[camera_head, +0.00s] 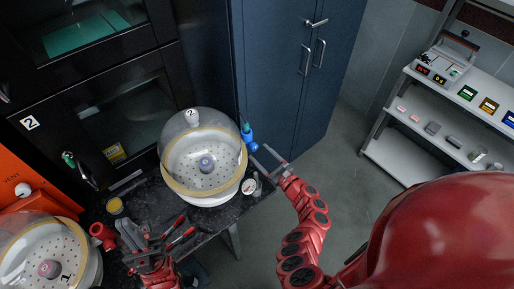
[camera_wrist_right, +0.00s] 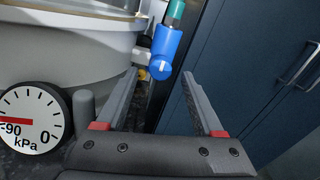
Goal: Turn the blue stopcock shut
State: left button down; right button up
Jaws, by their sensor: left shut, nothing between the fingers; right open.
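The blue stopcock (camera_head: 247,135) is on the right side of the domed vessel marked 2 (camera_head: 203,155). In the right wrist view the stopcock (camera_wrist_right: 166,45) has a round blue knob with an upright white line, and a green piece above it. My right gripper (camera_head: 260,153) is open and empty. In its wrist view its fingertips (camera_wrist_right: 160,75) lie to either side below the knob, which shows beyond the gap; contact cannot be told. My left gripper (camera_head: 124,224) is shut and empty over the dark bench, left of the vessel's front.
A kPa gauge (camera_wrist_right: 31,118) with a red needle stands left of my right fingers. A second domed vessel (camera_head: 40,255) is at lower left. A dark blue cabinet (camera_head: 285,80) stands behind the stopcock. Shelves (camera_head: 440,125) stand at right, with open floor before them.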

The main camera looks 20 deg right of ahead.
aim_at(254, 147)
jog(key=shift+w+a, duration=0.1)
jog(key=shift+w, duration=0.45)
jog(key=shift+x, duration=0.85)
grip_shut()
